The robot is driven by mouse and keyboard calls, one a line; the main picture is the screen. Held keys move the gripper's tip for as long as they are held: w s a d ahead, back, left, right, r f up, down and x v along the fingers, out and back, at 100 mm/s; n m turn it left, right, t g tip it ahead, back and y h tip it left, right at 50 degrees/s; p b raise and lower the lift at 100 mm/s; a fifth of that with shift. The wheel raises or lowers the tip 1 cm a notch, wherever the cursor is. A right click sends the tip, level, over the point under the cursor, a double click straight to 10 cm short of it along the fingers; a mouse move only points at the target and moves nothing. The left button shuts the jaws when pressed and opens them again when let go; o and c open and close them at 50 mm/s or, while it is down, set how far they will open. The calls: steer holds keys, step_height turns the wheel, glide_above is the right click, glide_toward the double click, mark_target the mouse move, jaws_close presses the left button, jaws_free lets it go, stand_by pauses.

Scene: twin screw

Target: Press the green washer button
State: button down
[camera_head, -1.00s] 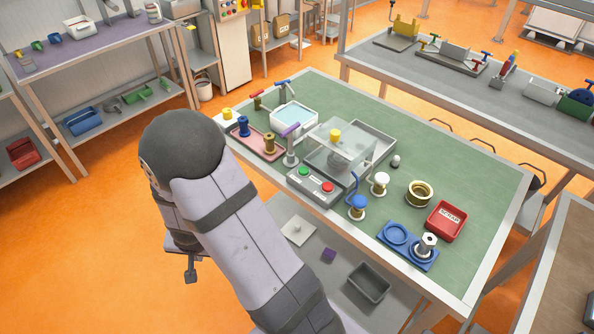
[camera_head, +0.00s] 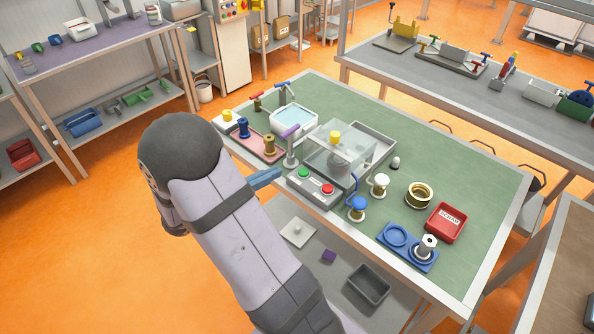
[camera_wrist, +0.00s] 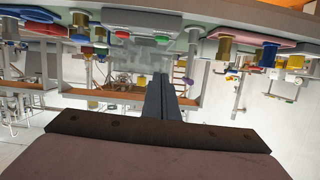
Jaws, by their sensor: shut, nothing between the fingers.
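The green button (camera_head: 304,172) sits on a grey control box (camera_head: 315,187) at the near edge of the green-topped bench, beside a red button (camera_head: 327,188). Behind the box is a clear-covered machine (camera_head: 338,150) with a yellow knob, probably the washer. My gripper (camera_head: 279,172) shows as a bluish finger shape left of the control box, apart from the green button. In the wrist view my gripper (camera_wrist: 160,78) is shut and empty, its two dark fingers together.
A pink tray (camera_head: 244,139) with blue and brass spools lies left of the machine, next to a purple-topped tap-like post (camera_head: 291,148). A blue-handled piece (camera_head: 357,208) and a white spool (camera_head: 379,185) stand right of the control box. A red bin (camera_head: 446,222) is farther right.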

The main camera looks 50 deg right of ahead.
steer(key=shift+d+r, duration=0.1)
steer(key=shift+r, duration=0.15)
steer(key=shift+d, duration=0.1)
steer(key=p, duration=0.3)
glide_above(297, 179)
step_height(297, 179, down, 2)
steer(key=shift+s+d+f, duration=0.15)
steer(key=shift+f, duration=0.05)
steer(key=shift+a+f, duration=0.2)
steer(key=shift+f, duration=0.85)
steer(key=shift+f+p, duration=0.5)
steer(key=shift+f, duration=0.5)
